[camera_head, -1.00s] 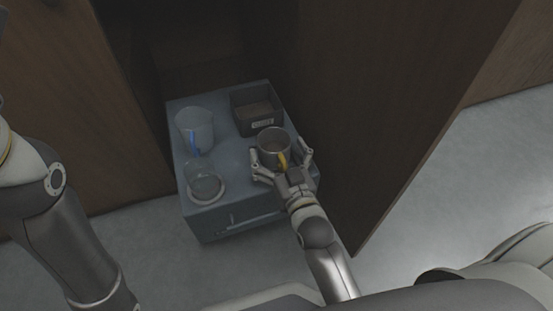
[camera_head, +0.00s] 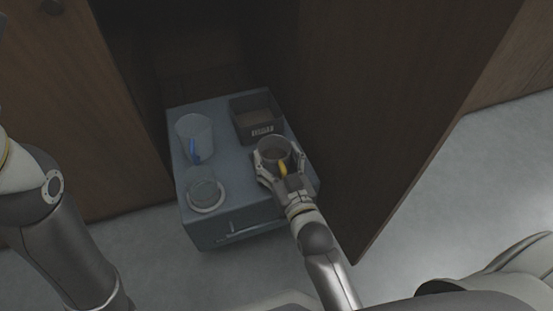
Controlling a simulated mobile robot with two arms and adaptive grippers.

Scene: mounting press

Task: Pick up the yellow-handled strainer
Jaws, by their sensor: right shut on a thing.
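The yellow-handled strainer (camera_head: 274,149) is a round, dark cup shape with a yellow handle toward me. It is at the right front of the blue-grey cabinet top. My right gripper (camera_head: 281,173) is shut on the strainer from the near side, around its handle. The fingers hide part of the strainer's sides, and I cannot tell whether it touches the top. My left arm (camera_head: 55,225) shows at the left edge, but its gripper is outside the picture.
The blue-grey cabinet (camera_head: 232,181) also carries a clear jug with a blue handle (camera_head: 194,137), a small round glass dish (camera_head: 206,195) and a dark labelled box (camera_head: 257,117) behind the strainer. Brown wooden panels stand left and right (camera_head: 390,110). Grey floor is free in front.

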